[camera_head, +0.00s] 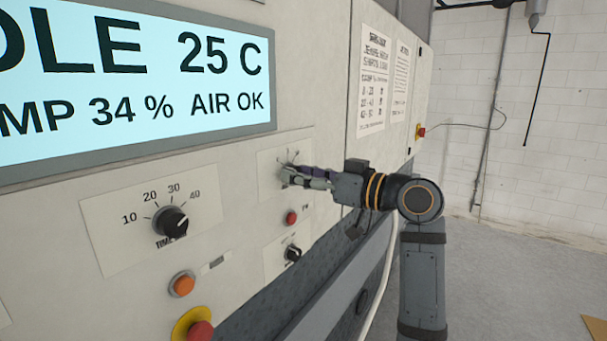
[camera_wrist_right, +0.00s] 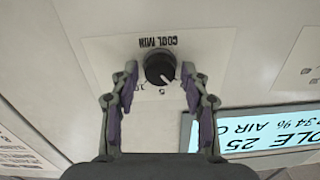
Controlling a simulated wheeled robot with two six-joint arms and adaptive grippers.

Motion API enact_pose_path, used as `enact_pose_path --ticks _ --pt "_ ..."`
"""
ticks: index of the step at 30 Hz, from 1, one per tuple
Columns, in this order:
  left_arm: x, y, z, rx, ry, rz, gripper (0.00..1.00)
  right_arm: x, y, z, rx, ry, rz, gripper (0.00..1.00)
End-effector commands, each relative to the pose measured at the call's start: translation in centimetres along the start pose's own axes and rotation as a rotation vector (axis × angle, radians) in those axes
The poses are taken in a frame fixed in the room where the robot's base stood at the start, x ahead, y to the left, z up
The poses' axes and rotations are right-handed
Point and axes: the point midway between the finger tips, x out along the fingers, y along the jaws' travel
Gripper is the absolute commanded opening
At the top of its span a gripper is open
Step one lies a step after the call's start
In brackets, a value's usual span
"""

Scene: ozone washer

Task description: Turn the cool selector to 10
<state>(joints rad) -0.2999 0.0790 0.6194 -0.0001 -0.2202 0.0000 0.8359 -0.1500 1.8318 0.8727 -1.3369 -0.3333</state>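The cool selector is a round black knob (camera_wrist_right: 160,68) on a pale plate labelled COOL MIN, upside down in the right wrist view. Its white pointer mark aims to the lower right there. A 5 is printed just below the knob; a marking at lower left is partly covered by a finger. My right gripper (camera_wrist_right: 160,75) has its fingertips on either side of the knob, with a small gap visible on each side. In the head view my right gripper (camera_head: 291,176) is at the plate and largely hides the knob. My left gripper is not in view.
A timer knob (camera_head: 170,221) with marks 10 to 40 is left of my gripper. A red button (camera_head: 291,218) and another black knob (camera_head: 293,254) lie below it. An orange button (camera_head: 182,284), an emergency stop (camera_head: 200,330) and the display (camera_head: 130,75) are also on the panel.

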Motion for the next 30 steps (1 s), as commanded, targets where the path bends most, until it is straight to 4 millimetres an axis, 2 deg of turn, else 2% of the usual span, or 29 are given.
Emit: enact_pose_path --ticks 1,9,20,30 --pt "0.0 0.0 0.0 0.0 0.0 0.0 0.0 0.0 0.0 0.0 0.0 0.0 0.0 0.35" --pt "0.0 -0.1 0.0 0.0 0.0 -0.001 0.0 0.0 0.0 0.0 0.0 0.0 0.0 0.0" --pt "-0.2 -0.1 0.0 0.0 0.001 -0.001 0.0 0.0 0.0 -0.1 0.069 0.002 0.0 0.0" --pt "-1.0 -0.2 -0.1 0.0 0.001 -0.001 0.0 0.0 0.1 -0.2 0.336 0.006 0.0 0.0"
